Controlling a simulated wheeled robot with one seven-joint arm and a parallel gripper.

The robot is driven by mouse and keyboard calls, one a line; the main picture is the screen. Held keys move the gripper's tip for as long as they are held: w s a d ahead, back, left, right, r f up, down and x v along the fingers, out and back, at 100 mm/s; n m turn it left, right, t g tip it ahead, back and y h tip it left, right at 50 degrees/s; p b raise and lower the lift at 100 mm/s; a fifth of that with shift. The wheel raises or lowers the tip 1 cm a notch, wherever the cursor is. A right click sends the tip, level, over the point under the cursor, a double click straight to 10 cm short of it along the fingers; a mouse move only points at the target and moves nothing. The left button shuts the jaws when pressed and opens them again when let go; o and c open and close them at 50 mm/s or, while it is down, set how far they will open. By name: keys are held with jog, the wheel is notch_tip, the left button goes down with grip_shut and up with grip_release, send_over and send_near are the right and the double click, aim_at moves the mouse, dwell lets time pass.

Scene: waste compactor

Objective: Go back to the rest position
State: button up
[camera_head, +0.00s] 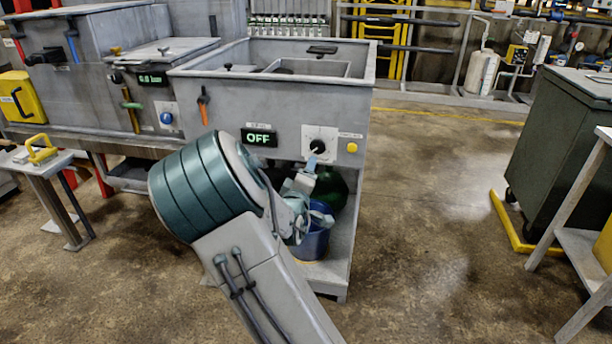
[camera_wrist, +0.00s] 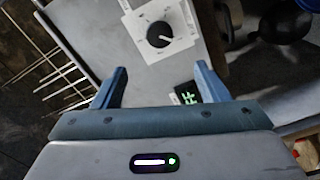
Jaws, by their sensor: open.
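My gripper (camera_head: 309,176) is in front of the grey machine's front panel, just below the black rotary knob (camera_head: 317,146) on its white plate. In the wrist view my gripper (camera_wrist: 160,86) has its two blue fingers apart with nothing between them. The knob (camera_wrist: 159,34) lies beyond the fingertips there, and I see no contact with it. The green display (camera_head: 259,138) beside it reads OFF. My arm is bent in front of the machine and hides part of its lower front.
A blue bucket (camera_head: 312,240) stands on the machine's lower shelf, behind my wrist. A dark green bin (camera_head: 562,145) and a grey stand (camera_head: 586,250) are at the right. A small table (camera_head: 38,165) with a yellow handle is at the left. The floor between machine and bin is clear.

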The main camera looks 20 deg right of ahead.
dwell(0.3)
jog(key=s+a+r+m+g+y+p, duration=0.3)
jog(key=s+a+r+g+y+p, duration=0.15)
jog(key=s+a, duration=0.2)
jog(key=s+a+r+m+g+y+p, duration=0.2)
jog(key=s+a+r+g+y+p, duration=0.15)
jog(key=s+a+y+p, duration=0.35)
jog(key=s+r+m+g+p, duration=0.1)
jog(key=s+r, duration=0.3)
jog(key=s, duration=0.5)
jog(key=s+r+m+g+h+p, duration=0.1)
jog(key=s+r+g+p, duration=0.1)
jog(key=s, duration=0.8)
notch_tip(320, 180, up, 2)
jog(key=shift+s+d+r+g+p, duration=0.15)
jog(key=shift+d+r+g+p, duration=0.15)
jog(key=shift+g, duration=0.3)
jog(key=shift+a+h, duration=0.1)
jog(key=shift+h, duration=0.15)
